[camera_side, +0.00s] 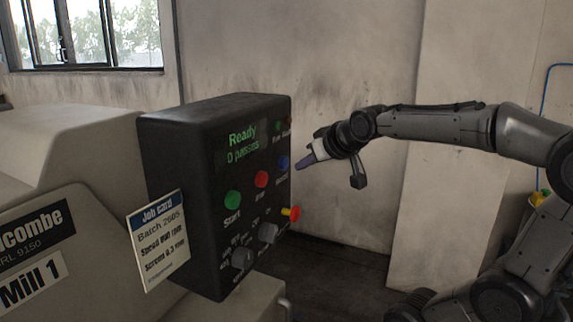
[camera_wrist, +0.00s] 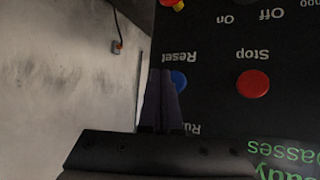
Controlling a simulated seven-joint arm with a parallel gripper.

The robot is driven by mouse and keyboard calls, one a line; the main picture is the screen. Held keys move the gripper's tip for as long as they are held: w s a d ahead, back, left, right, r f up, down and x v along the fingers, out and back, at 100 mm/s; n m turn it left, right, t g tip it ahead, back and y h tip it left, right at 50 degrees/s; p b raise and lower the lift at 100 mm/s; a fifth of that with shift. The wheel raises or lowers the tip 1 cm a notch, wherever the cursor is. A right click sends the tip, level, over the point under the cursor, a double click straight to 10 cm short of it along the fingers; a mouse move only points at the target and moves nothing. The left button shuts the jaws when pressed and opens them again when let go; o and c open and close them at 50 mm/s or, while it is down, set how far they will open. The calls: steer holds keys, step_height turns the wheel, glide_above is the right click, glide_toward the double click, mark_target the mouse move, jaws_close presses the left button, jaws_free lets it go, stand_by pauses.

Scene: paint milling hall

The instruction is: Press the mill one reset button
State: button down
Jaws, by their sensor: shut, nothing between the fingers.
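The mill's dark control box (camera_side: 190,145) carries a green Start button (camera_side: 232,200), a red Stop button (camera_side: 261,179) and a blue button (camera_side: 284,163). The wrist view shows the panel upside down, with the blue button (camera_wrist: 179,80) beside the word Reset. My gripper (camera_side: 300,166) is shut and empty, its fingers pointing at the panel just right of the blue button. In the wrist view, my fingertips (camera_wrist: 161,72) overlap the left part of the blue button and hide some of it. I cannot tell whether they touch it.
The display (camera_side: 243,143) reads "Ready" and 0 passes. A red and yellow knob (camera_side: 291,213) and grey knobs (camera_side: 267,233) stick out below the buttons. A job card (camera_side: 160,240) is at the box's left. The wall (camera_side: 340,60) stands behind, with free room right of the box.

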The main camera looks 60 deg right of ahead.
steer(key=s, duration=0.4)
steer(key=shift+s, duration=0.2)
steer(key=shift+a, duration=0.1)
stand_by(0.6)
steer(key=a+f+n+y, duration=0.3)
steer(key=a+n+y, duration=0.15)
steer(key=a, duration=0.75)
steer(key=s+a+f+n+g+y, duration=0.1)
steer(key=s+a+f+g, duration=0.2)
steer(key=s+f, duration=0.4)
steer(key=shift+s+a+f+g, duration=0.3)
steer(key=shift+a+f, duration=0.2)
steer(key=shift+a, duration=0.2)
steer(key=c, duration=1.5)
jaws_free()
steer(key=shift+n, duration=0.25)
steer(key=shift+c, duration=0.2)
